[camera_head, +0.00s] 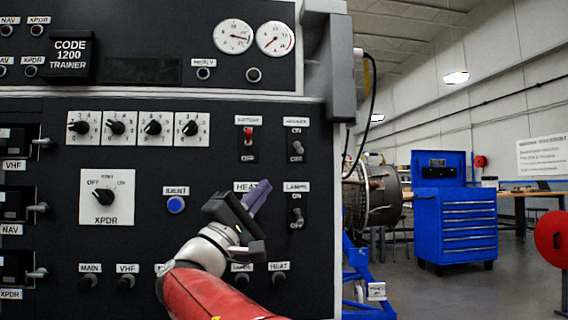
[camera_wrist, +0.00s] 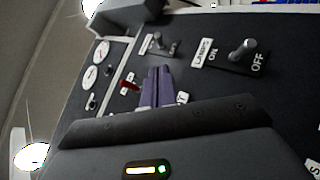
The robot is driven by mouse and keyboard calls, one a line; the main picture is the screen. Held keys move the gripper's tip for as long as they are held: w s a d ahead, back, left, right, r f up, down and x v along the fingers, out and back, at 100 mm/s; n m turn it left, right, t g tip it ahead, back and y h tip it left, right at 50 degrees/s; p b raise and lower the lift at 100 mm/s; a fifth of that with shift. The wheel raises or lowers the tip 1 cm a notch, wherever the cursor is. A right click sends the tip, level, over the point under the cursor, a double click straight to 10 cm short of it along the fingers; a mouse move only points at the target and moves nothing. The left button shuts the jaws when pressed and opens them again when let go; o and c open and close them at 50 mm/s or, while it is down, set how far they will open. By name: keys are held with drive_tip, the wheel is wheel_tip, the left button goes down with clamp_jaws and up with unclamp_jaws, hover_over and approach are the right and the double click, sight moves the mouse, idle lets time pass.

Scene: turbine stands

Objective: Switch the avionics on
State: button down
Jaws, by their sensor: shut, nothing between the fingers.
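An upright toggle switch (camera_head: 297,148) sits at the upper right of the black panel, with ON above and OFF below it; its top label is too small to read surely. Its grey lever appears tilted down toward OFF. In the wrist view a grey toggle (camera_wrist: 165,46) beyond the fingertips appears to be the same switch. My gripper (camera_head: 262,188) is shut and empty, below and left of that switch and apart from it, over the HEAT label. Its purple fingers (camera_wrist: 158,72) show together in the wrist view.
A red-levered switch (camera_head: 248,136) is left of the toggle, apparently up. The LAMPS switch (camera_head: 297,217) lies just right of my gripper. A dark grey post (camera_head: 341,70) protrudes at the panel's right edge. Rotary knobs (camera_head: 153,128) and a blue IDENT button (camera_head: 175,204) lie left.

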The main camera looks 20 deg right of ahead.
sight(299, 148)
drive_tip(key=shift+d, duration=0.1)
drive_tip(key=p+x, duration=0.2)
drive_tip(key=x, duration=0.8)
drive_tip(key=shift+p, duration=0.4)
drive_tip(key=shift+s+r+n+t+y+p, duration=0.15)
drive_tip(key=shift+n+t+y+p, duration=0.15)
drive_tip(key=shift+n+y, duration=0.15)
drive_tip(key=shift+s+r+n+t+y+p, duration=0.15)
drive_tip(key=shift+n+y+p, duration=0.1)
drive_tip(key=shift+n, duration=0.2)
drive_tip(key=shift+r+n+t+y+p, duration=0.1)
drive_tip(key=shift+n+t+y+p, duration=0.1)
drive_tip(key=shift+n, duration=0.2)
drive_tip(key=r+n+y+p, duration=0.1)
drive_tip(key=s+r+n+y+p, duration=0.1)
drive_tip(key=n, duration=0.1)
drive_tip(key=shift+a+r+t+y, duration=0.25)
drive_tip(key=shift+r+t+y, duration=0.1)
drive_tip(key=shift+r+y, duration=0.05)
drive_tip(key=shift+s+a, duration=0.1)
